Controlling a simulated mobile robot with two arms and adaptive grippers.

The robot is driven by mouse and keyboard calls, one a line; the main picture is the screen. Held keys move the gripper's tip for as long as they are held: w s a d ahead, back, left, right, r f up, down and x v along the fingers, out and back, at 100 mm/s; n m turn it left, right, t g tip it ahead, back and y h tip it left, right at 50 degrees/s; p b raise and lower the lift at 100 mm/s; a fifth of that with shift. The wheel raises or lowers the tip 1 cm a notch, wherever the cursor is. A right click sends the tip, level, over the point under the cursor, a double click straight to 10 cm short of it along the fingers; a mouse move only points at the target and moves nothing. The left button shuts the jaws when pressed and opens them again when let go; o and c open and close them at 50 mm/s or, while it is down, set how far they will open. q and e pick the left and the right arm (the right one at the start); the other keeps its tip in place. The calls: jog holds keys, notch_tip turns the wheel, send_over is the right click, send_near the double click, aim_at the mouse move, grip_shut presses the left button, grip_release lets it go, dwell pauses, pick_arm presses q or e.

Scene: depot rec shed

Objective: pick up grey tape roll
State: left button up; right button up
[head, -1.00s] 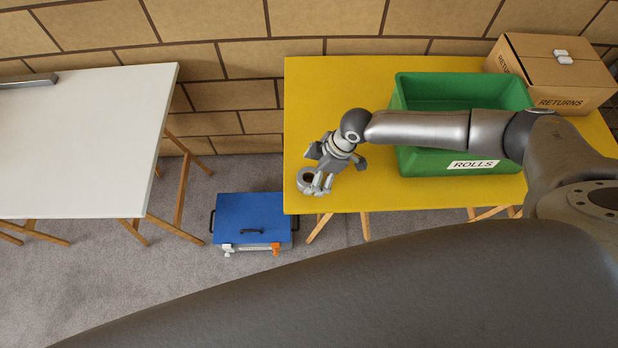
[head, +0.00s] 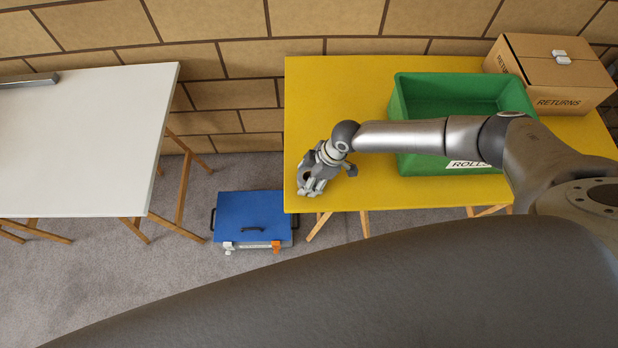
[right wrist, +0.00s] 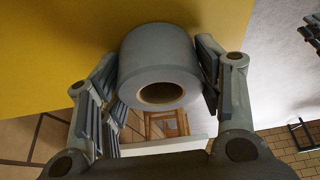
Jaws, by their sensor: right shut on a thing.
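The grey tape roll (right wrist: 158,58) sits between the fingers of my right gripper in the right wrist view, its brown core facing the camera. In the head view only a small part of the roll (head: 303,178) shows, mostly hidden behind the fingers. My right gripper (head: 311,187) is shut on the roll at the left front corner of the yellow table (head: 370,85). In the right wrist view the fingers of the gripper (right wrist: 160,85) lie on both sides of the roll. I cannot tell whether the roll touches the tabletop. My left gripper is not in view.
A green bin (head: 400,110) marked ROLLS stands on the yellow table, partly behind my right arm. A cardboard RETURNS box (head: 565,80) is at the table's back right. A blue-lidded case (head: 250,215) is on the floor. A white table (head: 90,140) stands at the left.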

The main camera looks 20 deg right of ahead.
jog(key=shift+c, duration=0.7)
jog(key=shift+r, duration=0.15)
